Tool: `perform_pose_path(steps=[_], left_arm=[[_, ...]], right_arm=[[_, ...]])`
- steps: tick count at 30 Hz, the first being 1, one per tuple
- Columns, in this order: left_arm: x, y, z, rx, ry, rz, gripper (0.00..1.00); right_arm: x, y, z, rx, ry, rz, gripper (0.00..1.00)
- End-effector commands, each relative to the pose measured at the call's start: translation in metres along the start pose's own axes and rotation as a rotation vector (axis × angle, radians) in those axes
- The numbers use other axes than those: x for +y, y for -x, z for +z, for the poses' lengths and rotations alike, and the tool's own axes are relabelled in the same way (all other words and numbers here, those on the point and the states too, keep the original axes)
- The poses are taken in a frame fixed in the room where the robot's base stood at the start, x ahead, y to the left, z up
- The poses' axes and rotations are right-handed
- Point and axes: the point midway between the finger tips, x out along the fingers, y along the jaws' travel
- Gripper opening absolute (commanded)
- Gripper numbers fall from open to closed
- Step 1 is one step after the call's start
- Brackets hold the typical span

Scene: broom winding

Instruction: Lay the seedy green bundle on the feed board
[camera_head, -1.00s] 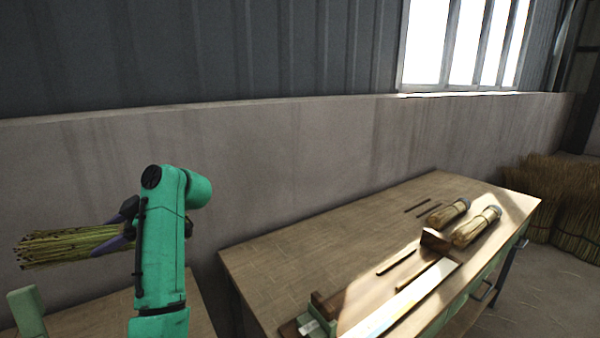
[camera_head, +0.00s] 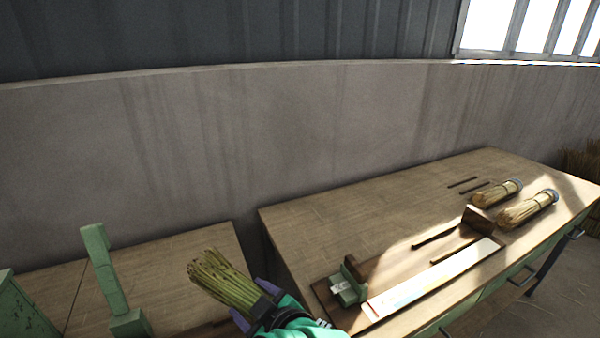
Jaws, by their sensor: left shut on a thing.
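The green bundle (camera_head: 225,281) of thin stalks is held in my left gripper (camera_head: 258,309), whose dark and purple fingers are shut around its lower right end. I cannot tell for sure which surface is the feed board; a pale strip board (camera_head: 430,280) with a coloured near end lies along the front of the right bench. My right gripper does not show.
The right bench (camera_head: 350,226) carries a green clamp block (camera_head: 348,286), a brown wooden block (camera_head: 483,219), thin dark sticks and two tan bound bundles (camera_head: 527,209). A green upright post (camera_head: 104,268) stands on the left bench (camera_head: 180,265). The right bench's back left is clear.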

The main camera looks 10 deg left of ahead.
Motion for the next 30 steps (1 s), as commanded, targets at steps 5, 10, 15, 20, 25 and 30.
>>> perform_pose_path(steps=[5,10,15,20,25,30], left_arm=[[0.000,-0.001,-0.001,0.001,0.001,-0.001,0.00],[0.011,-0.027,-0.014,0.007,0.021,-0.007,0.00],[0.032,-0.092,-0.059,0.021,0.072,-0.029,0.00],[0.039,-0.161,-0.125,0.041,0.132,-0.061,0.00],[0.027,-0.223,-0.197,0.055,0.187,-0.084,0.00],[0.014,-0.251,-0.233,0.060,0.207,-0.084,0.00]], right_arm=[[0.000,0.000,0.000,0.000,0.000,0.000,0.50],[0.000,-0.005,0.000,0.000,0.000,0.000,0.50],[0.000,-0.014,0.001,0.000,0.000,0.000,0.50],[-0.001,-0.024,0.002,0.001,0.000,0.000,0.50],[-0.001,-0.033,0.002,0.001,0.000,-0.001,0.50],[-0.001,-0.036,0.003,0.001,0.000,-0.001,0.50]])
